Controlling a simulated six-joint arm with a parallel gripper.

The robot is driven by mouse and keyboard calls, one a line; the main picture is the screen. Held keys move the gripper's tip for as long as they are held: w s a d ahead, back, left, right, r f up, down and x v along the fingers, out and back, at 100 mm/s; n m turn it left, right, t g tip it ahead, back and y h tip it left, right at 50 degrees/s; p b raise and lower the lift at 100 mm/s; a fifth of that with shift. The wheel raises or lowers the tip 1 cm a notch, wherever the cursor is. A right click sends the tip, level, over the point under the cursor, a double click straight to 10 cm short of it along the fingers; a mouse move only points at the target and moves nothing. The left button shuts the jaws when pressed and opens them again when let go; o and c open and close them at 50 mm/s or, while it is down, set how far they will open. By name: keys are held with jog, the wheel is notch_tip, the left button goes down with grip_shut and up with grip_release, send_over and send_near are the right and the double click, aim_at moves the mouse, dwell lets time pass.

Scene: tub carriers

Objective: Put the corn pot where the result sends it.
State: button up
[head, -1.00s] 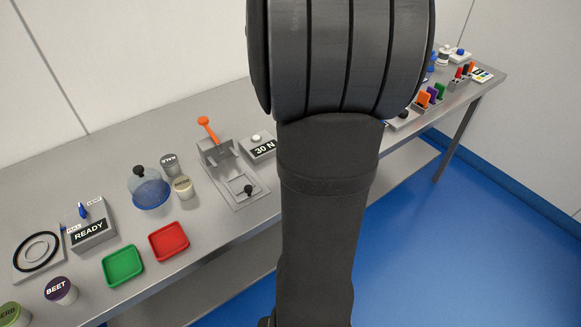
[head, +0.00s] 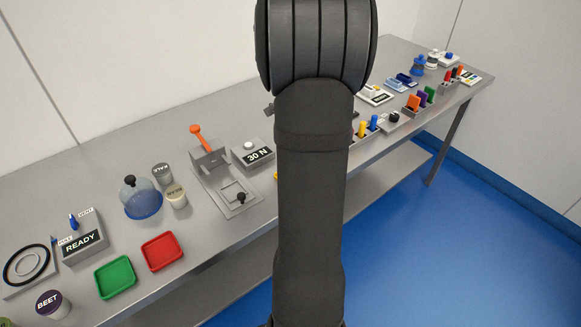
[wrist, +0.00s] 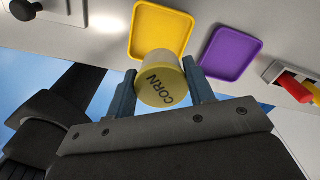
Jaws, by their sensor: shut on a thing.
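The corn pot (wrist: 158,90), a small yellow cup marked CORN, sits between the two fingers of my gripper (wrist: 165,84), which is shut on it. In the wrist view the pot overlaps the near edge of a yellow tray (wrist: 160,30); I cannot tell its height above it. A purple tray (wrist: 232,53) lies to the right. In the head view my arm hides the gripper and pot. A red tray (head: 162,251) and a green tray (head: 115,278) lie at the front left. A display reads READY (head: 81,243); another reads 30 N (head: 259,155).
The BEET pot (head: 53,304), KALE pot (head: 162,173) and another pale pot (head: 176,197) stand at left, near a clear dome (head: 142,203). A lever press (head: 211,160) stands mid-table. Pegs and small devices fill the right end (head: 413,103).

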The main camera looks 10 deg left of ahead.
jog(key=shift+w+a+f, duration=0.2)
jog(key=shift+a+f, duration=0.1)
jog(key=shift+a, duration=0.15)
jog(key=shift+w+a+f, duration=0.15)
jog(key=shift+a+f, duration=0.1)
jog(key=shift+a, duration=0.15)
jog(key=shift+a+f, duration=0.1)
jog(key=shift+f, duration=1.9)
jog(key=shift+f, duration=0.1)
jog(key=shift+f, duration=0.1)
jog(key=o, duration=1.1)
notch_tip(320, 180, up, 12)
jog(key=shift+r, duration=0.2)
